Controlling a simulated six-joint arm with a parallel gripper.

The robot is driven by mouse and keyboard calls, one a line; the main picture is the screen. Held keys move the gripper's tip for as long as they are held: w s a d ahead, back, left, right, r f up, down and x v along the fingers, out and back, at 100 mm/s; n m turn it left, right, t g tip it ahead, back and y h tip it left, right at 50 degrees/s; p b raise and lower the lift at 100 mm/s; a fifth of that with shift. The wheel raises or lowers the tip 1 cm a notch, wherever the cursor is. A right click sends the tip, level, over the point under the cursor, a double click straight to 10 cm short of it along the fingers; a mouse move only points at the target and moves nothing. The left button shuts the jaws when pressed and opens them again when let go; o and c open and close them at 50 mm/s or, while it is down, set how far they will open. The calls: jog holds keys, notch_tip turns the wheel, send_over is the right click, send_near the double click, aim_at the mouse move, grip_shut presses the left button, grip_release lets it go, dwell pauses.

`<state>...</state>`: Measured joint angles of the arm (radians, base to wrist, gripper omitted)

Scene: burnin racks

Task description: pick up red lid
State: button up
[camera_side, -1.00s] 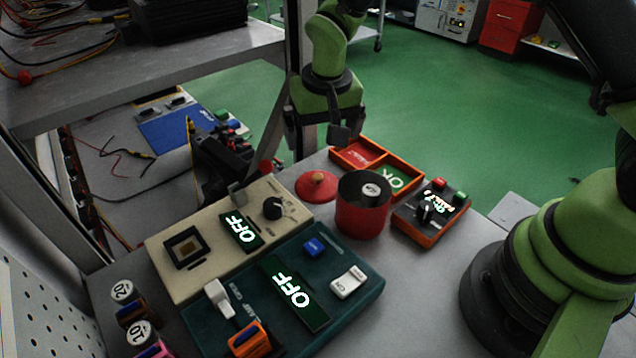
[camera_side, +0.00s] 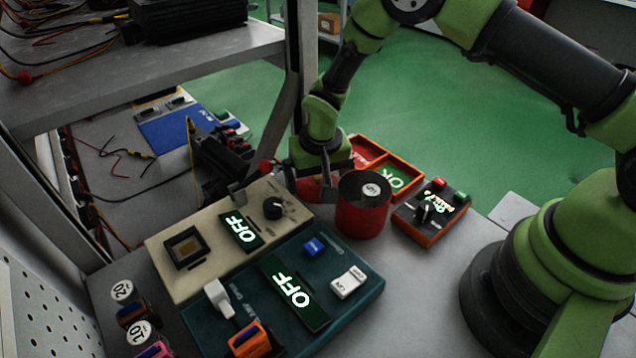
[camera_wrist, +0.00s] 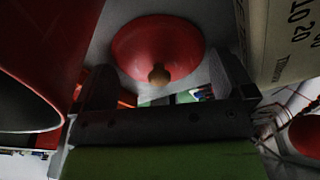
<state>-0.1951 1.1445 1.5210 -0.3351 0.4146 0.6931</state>
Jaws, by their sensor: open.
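My gripper (camera_side: 312,183) is open and low over the lid, pointing down. In the wrist view the two fingers of my gripper (camera_wrist: 162,78) stand apart on either side of the lid's knob. I cannot tell whether they touch the lid.
The open red pot (camera_side: 362,218) stands close to the right of my gripper. The beige box (camera_side: 190,272) with a dark knob lies to the left. An orange tray (camera_side: 404,159) is behind the pot, and a small orange-black device (camera_side: 432,222) stands to the right.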

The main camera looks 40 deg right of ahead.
aim_at(318, 176)
jog(key=c, duration=1)
jog(key=shift+r, duration=0.15)
jog(key=shift+c, duration=0.2)
notch_tip(318, 176, up, 3)
jog(key=shift+f, duration=0.15)
grip_shut()
notch_tip(318, 176, up, 8)
jog(key=s+r+n, duration=0.2)
jog(key=s+r, duration=0.3)
jog(key=s, duration=0.6)
notch_tip(318, 176, down, 6)
jog(key=shift+f, duration=0.15)
